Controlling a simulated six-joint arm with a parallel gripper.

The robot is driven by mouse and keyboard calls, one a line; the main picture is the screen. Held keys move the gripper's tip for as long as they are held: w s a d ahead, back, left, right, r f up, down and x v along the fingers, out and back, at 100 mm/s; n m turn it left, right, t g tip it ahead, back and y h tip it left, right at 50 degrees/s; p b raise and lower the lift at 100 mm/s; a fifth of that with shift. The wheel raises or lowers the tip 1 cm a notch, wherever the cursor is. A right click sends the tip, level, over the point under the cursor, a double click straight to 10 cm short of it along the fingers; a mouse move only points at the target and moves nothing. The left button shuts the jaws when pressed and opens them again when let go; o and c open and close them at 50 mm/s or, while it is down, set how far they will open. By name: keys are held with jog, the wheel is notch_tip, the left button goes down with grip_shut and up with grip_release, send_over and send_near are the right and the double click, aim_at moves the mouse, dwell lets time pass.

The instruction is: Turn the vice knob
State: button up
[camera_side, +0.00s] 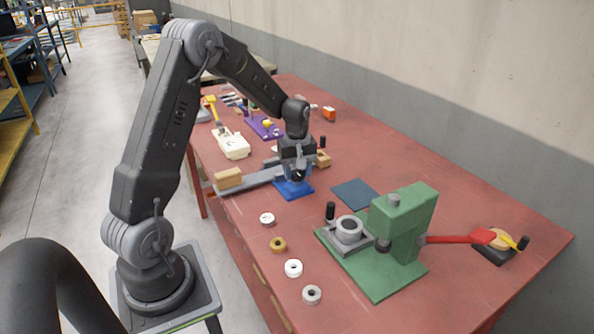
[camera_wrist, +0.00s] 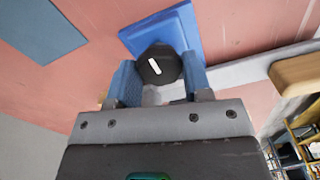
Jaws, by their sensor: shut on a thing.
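The vice knob, a dark round knob with a white mark (camera_wrist: 158,65), shows in the wrist view between the two fingers of my gripper (camera_wrist: 160,80). The fingers touch it on both sides, and the white mark lies tilted from upright. In the side view my gripper (camera_side: 296,172) points down over the blue base (camera_side: 295,189) on the red table, and its body mostly hides the knob. The blue base also shows beyond the knob in the wrist view (camera_wrist: 182,23).
A grey bar (camera_side: 250,180) with a wooden block (camera_side: 228,178) lies left of the blue base. A dark blue mat (camera_side: 355,194) and a green press (camera_side: 403,225) with a red lever stand to the right. Several rings lie along the front edge.

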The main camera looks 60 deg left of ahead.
aim_at(297, 173)
jog(key=m, duration=0.6)
jog(key=shift+m, duration=0.3)
jog(key=m, duration=0.6)
jog(key=shift+m, duration=0.4)
dwell(0.9)
jog(key=o, duration=0.9)
jog(key=shift+r, duration=0.1)
notch_tip(297, 173, up, 14)
jog(key=shift+f, duration=0.15)
